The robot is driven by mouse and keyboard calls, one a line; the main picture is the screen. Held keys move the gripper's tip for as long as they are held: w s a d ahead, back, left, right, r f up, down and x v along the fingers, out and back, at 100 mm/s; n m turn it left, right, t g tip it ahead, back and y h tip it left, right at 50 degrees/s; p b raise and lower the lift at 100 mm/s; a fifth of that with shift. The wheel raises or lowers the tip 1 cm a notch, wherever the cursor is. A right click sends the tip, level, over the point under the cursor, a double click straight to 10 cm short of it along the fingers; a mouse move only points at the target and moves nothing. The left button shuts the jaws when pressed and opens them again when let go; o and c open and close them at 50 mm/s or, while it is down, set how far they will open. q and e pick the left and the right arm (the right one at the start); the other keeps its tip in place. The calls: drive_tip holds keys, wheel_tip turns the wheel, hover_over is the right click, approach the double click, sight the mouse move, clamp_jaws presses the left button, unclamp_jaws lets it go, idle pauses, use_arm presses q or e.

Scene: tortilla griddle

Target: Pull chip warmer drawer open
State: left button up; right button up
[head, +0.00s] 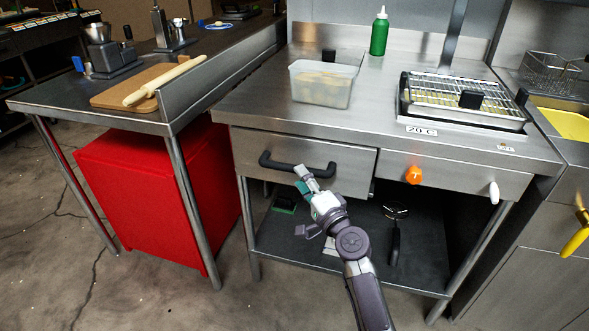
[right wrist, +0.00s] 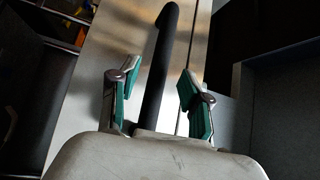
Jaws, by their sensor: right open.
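In the right wrist view the handle (right wrist: 161,75) passes between the two open green-padded fingers (right wrist: 155,92), with gaps on both sides. I cannot tell whether the gripper touches it. My left gripper is not in view.
An orange knob (head: 414,175) and a white knob (head: 494,192) are right of the drawer. A lower shelf (head: 300,243) holds tools. A red cabinet (head: 160,190) stands at the left. A clear tub (head: 323,90) and a wire-racked tray (head: 462,97) sit on the counter.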

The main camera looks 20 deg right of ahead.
drive_tip(key=shift+x, duration=2.25)
drive_tip(key=shift+c, duration=0.2)
clamp_jaws()
